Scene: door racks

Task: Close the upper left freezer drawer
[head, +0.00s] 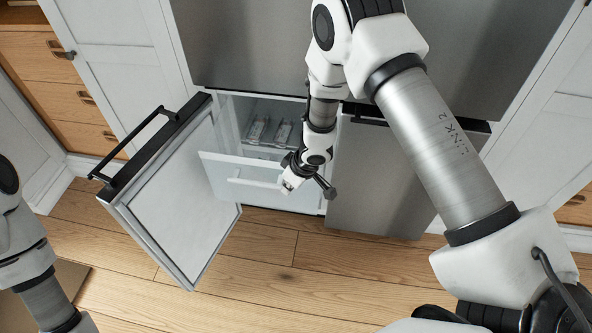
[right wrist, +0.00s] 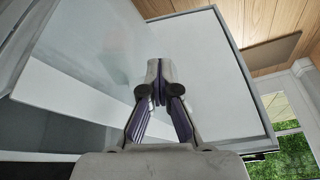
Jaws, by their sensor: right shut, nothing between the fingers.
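The freezer's upper left drawer (head: 232,168) stands pulled out behind the open left freezer door. It has a pale translucent front with a bar handle, and packages lie inside it. In the head view my right gripper (head: 290,185) is in front of the drawer, at the right part of its front. In the right wrist view the right gripper (right wrist: 158,82) is shut and empty, with the drawer's pale edge (right wrist: 75,98) to its left. I cannot tell whether it touches the drawer. My left arm shows at the left edge, its gripper out of view.
The open freezer door (head: 180,185), with a black top edge and bar handle, swings out to the left; its inner panel (right wrist: 205,65) shows in the right wrist view. The lower right freezer door (head: 380,180) is shut. Wooden floor (head: 300,262) in front is clear.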

